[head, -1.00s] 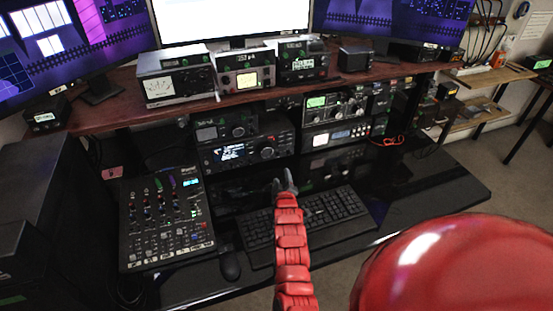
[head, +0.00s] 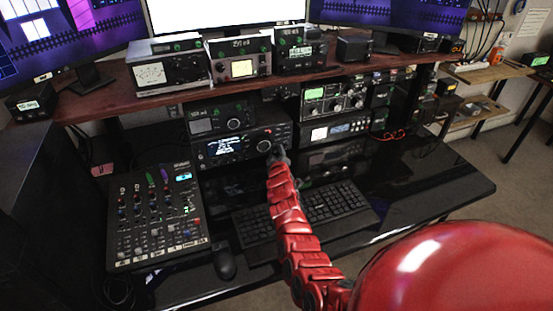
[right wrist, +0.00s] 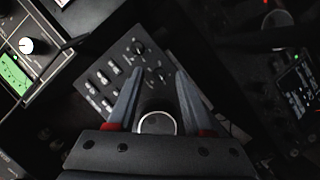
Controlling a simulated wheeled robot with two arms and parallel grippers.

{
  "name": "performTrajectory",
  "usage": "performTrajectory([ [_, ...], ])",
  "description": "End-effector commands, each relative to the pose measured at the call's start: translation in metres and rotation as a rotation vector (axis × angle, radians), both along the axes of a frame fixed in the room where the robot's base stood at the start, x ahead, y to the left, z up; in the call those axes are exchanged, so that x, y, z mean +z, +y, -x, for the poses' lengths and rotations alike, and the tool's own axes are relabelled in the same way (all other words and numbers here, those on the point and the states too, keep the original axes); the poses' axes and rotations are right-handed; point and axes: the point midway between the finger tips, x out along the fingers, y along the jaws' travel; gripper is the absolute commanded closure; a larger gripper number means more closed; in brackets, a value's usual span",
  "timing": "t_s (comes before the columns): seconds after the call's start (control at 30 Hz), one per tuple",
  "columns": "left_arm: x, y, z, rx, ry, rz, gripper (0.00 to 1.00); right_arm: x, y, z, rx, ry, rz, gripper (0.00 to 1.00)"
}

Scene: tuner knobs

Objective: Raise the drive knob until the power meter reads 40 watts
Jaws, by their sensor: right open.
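In the head view my right gripper (head: 279,154) is at the right end of a black transceiver (head: 225,150) with a lit screen and a large round knob (head: 264,146). In the right wrist view its two fingers (right wrist: 158,78) are apart, pointing at a dark panel (right wrist: 122,78) with small knobs and buttons. A round knob with a bright rim (right wrist: 157,123) shows between the finger bases; I cannot tell contact. No label marks the drive knob legibly. Two possible power meters stand on the shelf: a white-dial meter (head: 150,74) and a yellow-lit one (head: 243,68); readings are too small. My left gripper is not in view.
A mixer (head: 155,225), a mouse (head: 225,264) and a keyboard (head: 335,207) lie on the black desk. More radios with a green display (head: 314,94) stand right of the transceiver, under the wooden shelf (head: 100,103). The desk's right end is clear.

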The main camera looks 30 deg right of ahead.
Motion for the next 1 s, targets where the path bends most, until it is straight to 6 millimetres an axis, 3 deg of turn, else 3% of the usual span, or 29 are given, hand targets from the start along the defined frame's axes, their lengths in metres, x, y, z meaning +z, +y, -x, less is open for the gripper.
performTrajectory([
  [0.33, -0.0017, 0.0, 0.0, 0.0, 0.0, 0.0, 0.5, -0.0004, -0.0014, -0.0022, -0.001, 0.0, -0.001, 0.49],
  [0.6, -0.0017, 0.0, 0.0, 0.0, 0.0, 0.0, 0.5, -0.0003, -0.0016, -0.0021, -0.001, 0.0, -0.001, 0.98],
  [0.63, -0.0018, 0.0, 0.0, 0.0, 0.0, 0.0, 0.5, -0.0003, -0.0016, -0.0021, -0.001, 0.0, -0.001, 1.0],
  [1.0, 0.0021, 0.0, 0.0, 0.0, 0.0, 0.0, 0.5, 0.0011, -0.0016, -0.0021, 0.0, -0.002, -0.012, 1.0],
])
